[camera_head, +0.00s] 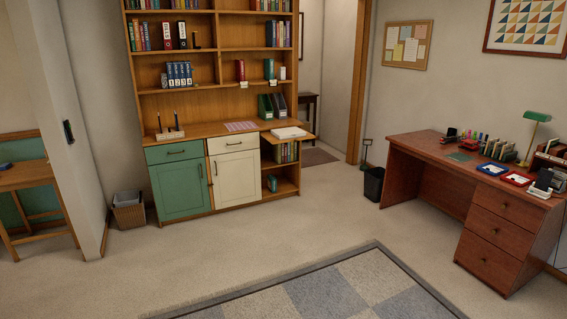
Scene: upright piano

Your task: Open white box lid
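A flat white object (288,133), perhaps the white box, lies near the right end of the wooden counter of the bookcase. It is too small and far away to tell whether it has a lid or whether that is open or shut. Neither of my grippers is in view.
The bookcase (200,86) stands at the back, with a green cabinet door (180,188) and a white one (236,179) below. A wooden desk (425,149) with items on it stands at right. A patterned rug (340,292) lies in front. The floor between is clear.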

